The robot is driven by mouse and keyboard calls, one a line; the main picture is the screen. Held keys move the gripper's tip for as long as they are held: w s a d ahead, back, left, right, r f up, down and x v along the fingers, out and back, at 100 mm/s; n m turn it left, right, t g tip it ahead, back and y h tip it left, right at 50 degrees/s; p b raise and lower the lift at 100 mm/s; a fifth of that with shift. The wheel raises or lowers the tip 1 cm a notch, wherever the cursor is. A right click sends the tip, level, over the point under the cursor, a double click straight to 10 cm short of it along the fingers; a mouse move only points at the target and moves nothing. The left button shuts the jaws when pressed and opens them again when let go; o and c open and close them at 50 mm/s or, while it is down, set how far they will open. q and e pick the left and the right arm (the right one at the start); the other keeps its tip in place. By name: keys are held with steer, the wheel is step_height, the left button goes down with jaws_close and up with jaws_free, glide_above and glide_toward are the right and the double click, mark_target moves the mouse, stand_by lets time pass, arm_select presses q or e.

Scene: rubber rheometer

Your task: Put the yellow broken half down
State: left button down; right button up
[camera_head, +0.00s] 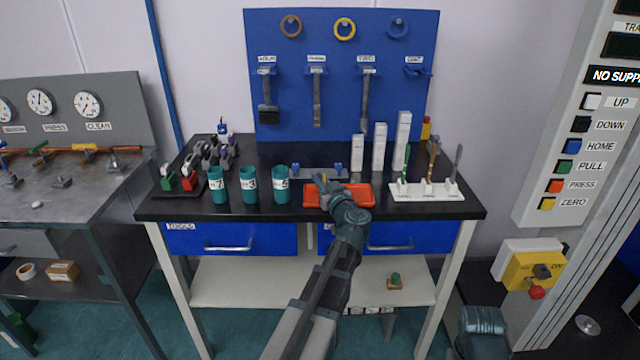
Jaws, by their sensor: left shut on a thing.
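My left gripper (325,188) is over the orange-red tray (362,196) on the black bench top, at the tray's left part. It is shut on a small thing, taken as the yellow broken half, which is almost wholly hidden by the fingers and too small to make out. I cannot tell whether the piece touches the tray floor. My right gripper is out of view; only a teal part of my right arm shows at the bottom right.
Numbered teal cups (280,184) stand left of the tray. A white rack (427,192) with upright tools stands to its right. White blocks (379,147) stand behind, before a blue tool board (342,80). A control panel (575,125) is at the right.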

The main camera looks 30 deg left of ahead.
arm_select(q)
steer(key=shift+f, duration=0.2)
steer(key=c, duration=1)
jaws_free()
steer(key=shift+r, duration=0.1)
steer(key=shift+s+d+r, duration=0.1)
steer(key=shift+r, duration=0.1)
steer(key=v, duration=1.1)
steer(key=shift+s+d, duration=0.2)
steer(key=shift+d, duration=0.15)
